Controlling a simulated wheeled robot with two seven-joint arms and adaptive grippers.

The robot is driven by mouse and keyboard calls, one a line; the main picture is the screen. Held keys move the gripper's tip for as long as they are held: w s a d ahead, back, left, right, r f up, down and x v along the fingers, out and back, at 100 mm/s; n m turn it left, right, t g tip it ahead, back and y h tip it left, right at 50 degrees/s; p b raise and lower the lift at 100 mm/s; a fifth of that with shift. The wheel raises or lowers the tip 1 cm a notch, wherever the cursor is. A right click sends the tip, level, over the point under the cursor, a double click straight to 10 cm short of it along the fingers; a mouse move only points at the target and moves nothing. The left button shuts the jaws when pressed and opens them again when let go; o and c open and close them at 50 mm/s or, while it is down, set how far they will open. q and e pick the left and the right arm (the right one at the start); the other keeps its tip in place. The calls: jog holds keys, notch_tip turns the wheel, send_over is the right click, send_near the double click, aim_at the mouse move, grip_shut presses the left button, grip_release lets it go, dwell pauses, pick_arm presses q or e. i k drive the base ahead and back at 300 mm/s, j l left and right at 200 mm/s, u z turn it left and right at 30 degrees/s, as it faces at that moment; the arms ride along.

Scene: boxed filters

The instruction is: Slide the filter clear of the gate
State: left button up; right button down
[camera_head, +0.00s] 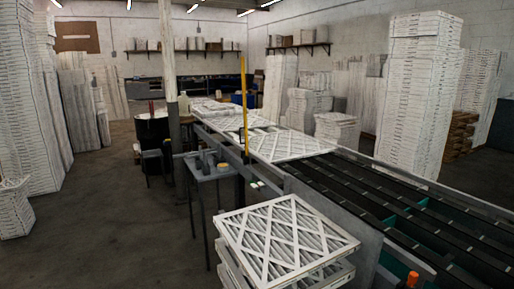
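A white-framed filter (291,146) with a lattice face lies flat on the conveyor, at the far end of its dark rails (400,205). More white filters (232,118) lie behind it along the line, close to it or overlapping; I cannot tell which. A yellow upright post (244,95) stands at the conveyor's left side, by the filters' left edge. I cannot tell whether it belongs to the gate, and no other gate part is clear. Neither of my grippers is in view.
A stack of filters (287,238) stands in front, left of the conveyor's grey side panel (335,215). A small metal table (208,168) is beside the line. Tall filter stacks stand at left (28,100) and right (418,95). Floor (110,235) at left is clear.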

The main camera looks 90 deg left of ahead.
aim_at(276, 148)
jog(key=l+u, duration=0.25)
jog(key=u, duration=0.15)
jog(key=k+l+u, duration=0.15)
jog(key=u, duration=0.2)
jog(key=k+l+u, duration=0.15)
jog(key=u, duration=0.25)
jog(key=k+l+u, duration=0.15)
jog(key=u, duration=0.65)
jog(key=i+u, duration=0.85)
jog(key=u, duration=0.15)
jog(key=z, duration=0.1)
